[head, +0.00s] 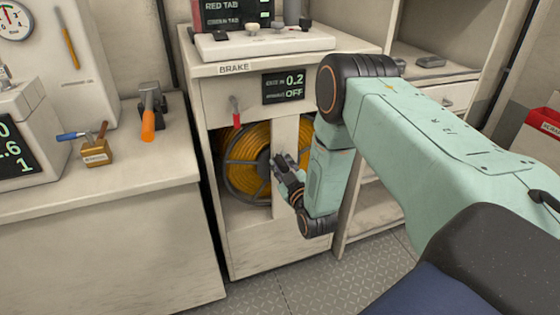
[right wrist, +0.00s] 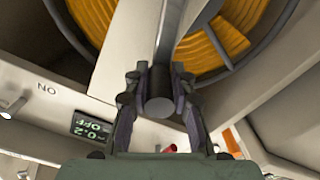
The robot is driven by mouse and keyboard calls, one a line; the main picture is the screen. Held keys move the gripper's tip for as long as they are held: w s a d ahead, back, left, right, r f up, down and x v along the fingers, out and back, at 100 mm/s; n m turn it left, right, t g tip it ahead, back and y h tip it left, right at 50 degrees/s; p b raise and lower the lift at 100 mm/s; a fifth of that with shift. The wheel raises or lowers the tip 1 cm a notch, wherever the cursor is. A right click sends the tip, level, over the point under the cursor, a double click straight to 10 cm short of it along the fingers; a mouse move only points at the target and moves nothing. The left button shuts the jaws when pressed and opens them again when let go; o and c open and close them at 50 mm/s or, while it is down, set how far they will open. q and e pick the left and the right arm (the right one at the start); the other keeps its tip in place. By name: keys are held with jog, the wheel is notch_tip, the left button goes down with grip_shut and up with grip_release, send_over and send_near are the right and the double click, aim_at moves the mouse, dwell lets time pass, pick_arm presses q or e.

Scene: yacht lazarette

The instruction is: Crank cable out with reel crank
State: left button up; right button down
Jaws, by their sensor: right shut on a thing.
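The cable reel (head: 245,150), wound with orange cable, sits inside the open-fronted cabinet. My right gripper (head: 280,168) is at the front of the reel. In the right wrist view, my right gripper (right wrist: 158,88) is shut on the dark round knob of the reel crank (right wrist: 160,106), with a finger on each side. The crank arm runs from the knob up towards the reel (right wrist: 225,40). In the head view the gripper hides most of the crank. My left gripper is not in view.
A display (head: 284,87) reads 0.2 and OFF below the BRAKE label. A red-handled lever (head: 236,112) is on the cabinet front, left of the display. A cabinet post (head: 283,208) stands close to my right gripper. The left counter (head: 90,195) holds tools.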

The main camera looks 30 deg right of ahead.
jog(key=shift+w+a+f+n+p, duration=0.1)
jog(key=shift+a+f+n+p, duration=0.25)
jog(key=shift+a+n, duration=0.45)
jog(key=w+a+f+n+b, duration=0.1)
jog(key=a+f+n+b, duration=0.1)
jog(key=f+n, duration=0.9)
jog(key=shift+a+n+b, duration=0.4)
jog(key=shift+a+n, duration=0.4)
jog(key=shift+n, duration=2)
jog(key=shift+w, duration=0.1)
jog(key=c, duration=1.3)
grip_release()
jog(key=shift+a, duration=0.1)
jog(key=shift+o, duration=0.8)
jog(key=shift+f, duration=0.1)
